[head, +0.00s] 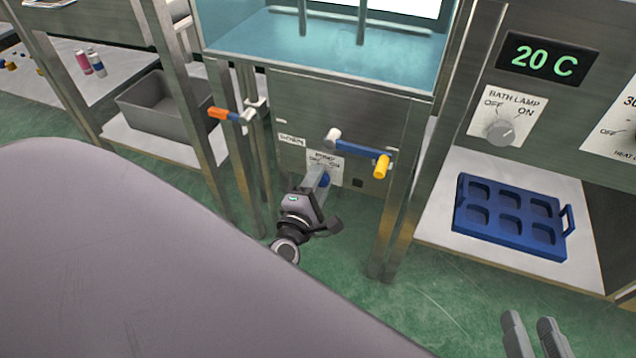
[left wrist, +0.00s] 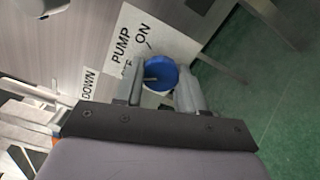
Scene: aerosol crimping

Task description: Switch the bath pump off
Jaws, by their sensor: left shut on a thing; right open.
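The bath pump switch is a round blue knob with a pale pointer line, on the metal panel under the water bath. In the left wrist view the blue knob (left wrist: 160,76) sits between my left gripper's fingers (left wrist: 161,92), and the pointer's exact setting is hard to read. The white pump label (left wrist: 150,38) with ON and a partly hidden OFF is beside it. In the head view my left gripper (head: 320,180) reaches the panel and is shut on the knob (head: 325,180), partly covering it and the label (head: 337,165). My right gripper (head: 533,335) is open and empty at the lower right.
Above the panel is the water bath (head: 315,50). A blue-handled valve (head: 360,146) with a yellow end and an orange-handled valve (head: 228,115) are close by. A bath lamp knob (head: 500,132) and a blue tray (head: 512,218) are at right. A grey bin (head: 165,110) is at left.

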